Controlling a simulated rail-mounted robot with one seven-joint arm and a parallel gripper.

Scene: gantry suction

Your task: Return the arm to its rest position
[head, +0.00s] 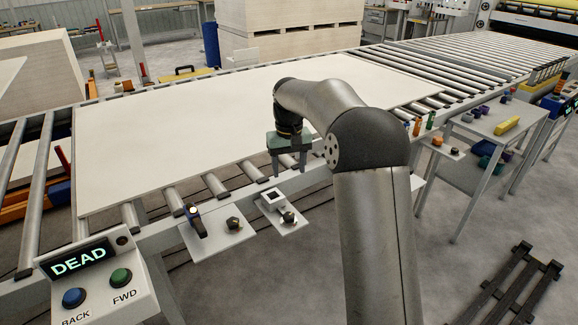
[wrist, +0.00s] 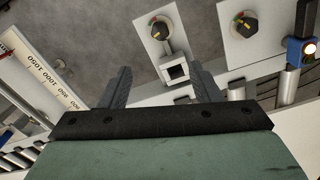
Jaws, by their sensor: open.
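My gripper (head: 289,169) hangs from my bent arm (head: 328,103) at the near edge of the roller conveyor, fingers pointing down. It is open, with a clear gap between its two fingers and nothing held. In the wrist view my gripper (wrist: 160,70) has its fingers spread over a small plate with a square black-centred fitting (wrist: 174,70) and a dark knob (wrist: 161,28). In the head view that plate (head: 291,225) is just below and in front of the fingers. Whether the fingers touch anything is hard to tell.
A large pale board (head: 180,125) lies on the rollers (head: 455,60). At the near left stands a control box (head: 99,285) reading "DEAD", with BACK and FWD buttons. A knob plate with a blue-collared lever (head: 194,220) is beside it. A grey side table (head: 500,122) stands right; a dark pallet (head: 510,290) lies on the floor.

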